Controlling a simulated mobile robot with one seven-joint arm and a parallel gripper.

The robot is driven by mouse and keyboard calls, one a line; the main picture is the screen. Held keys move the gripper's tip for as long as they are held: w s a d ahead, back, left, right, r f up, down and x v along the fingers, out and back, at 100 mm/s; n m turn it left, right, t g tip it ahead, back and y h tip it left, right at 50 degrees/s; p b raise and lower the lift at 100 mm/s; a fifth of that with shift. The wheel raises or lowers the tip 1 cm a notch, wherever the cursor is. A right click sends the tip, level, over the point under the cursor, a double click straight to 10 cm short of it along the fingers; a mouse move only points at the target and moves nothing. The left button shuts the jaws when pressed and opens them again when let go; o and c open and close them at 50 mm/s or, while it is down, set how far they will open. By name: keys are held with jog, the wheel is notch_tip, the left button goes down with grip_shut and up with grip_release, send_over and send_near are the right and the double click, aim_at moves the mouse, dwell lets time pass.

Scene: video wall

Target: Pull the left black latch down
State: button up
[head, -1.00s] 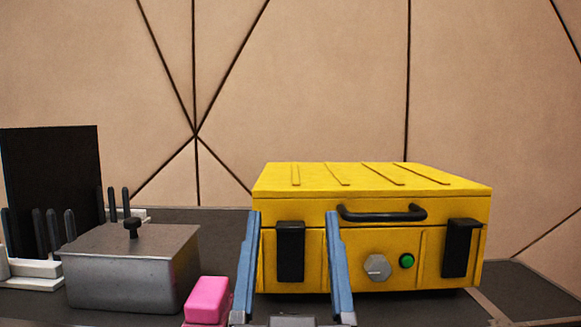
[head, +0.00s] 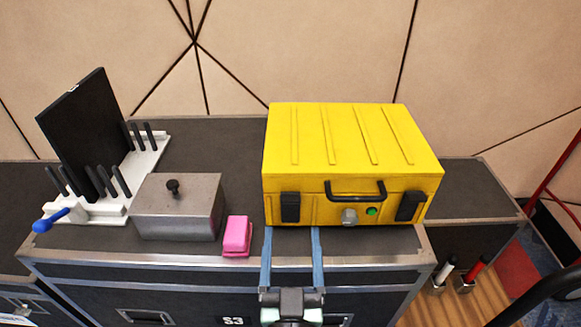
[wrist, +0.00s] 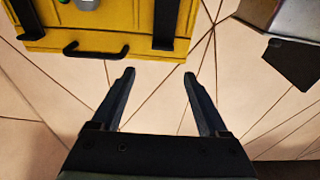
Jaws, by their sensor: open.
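A yellow case (head: 350,150) stands closed on a dark counter. Its left black latch (head: 290,207) is upright on the front face, left of the black handle (head: 356,190). My gripper (head: 292,232) is open and empty, its two blue fingers apart, just below the left latch in the head view. In the wrist view, which is upside down, the same left latch (wrist: 166,22) shows at the top, beyond and between the open fingertips (wrist: 158,73). The fingers appear apart from the latch; the exact distance is unclear.
The right black latch (head: 409,206), grey knob (head: 349,217) and green button (head: 372,211) are on the case front. A pink block (head: 237,236) and grey metal box (head: 178,207) stand to the left. A white rack (head: 147,160) with black pegs is farther left.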

aim_at(290, 203)
jog(key=s+g+p, duration=0.2)
jog(key=s+p, duration=0.4)
jog(key=p, duration=0.2)
jog(key=w+b, duration=0.1)
jog(key=w, duration=1.2)
jog(key=shift+w+a+f, duration=0.1)
jog(key=shift+w+f, duration=0.05)
jog(key=shift+w, duration=0.05)
grip_shut()
dwell(0.7)
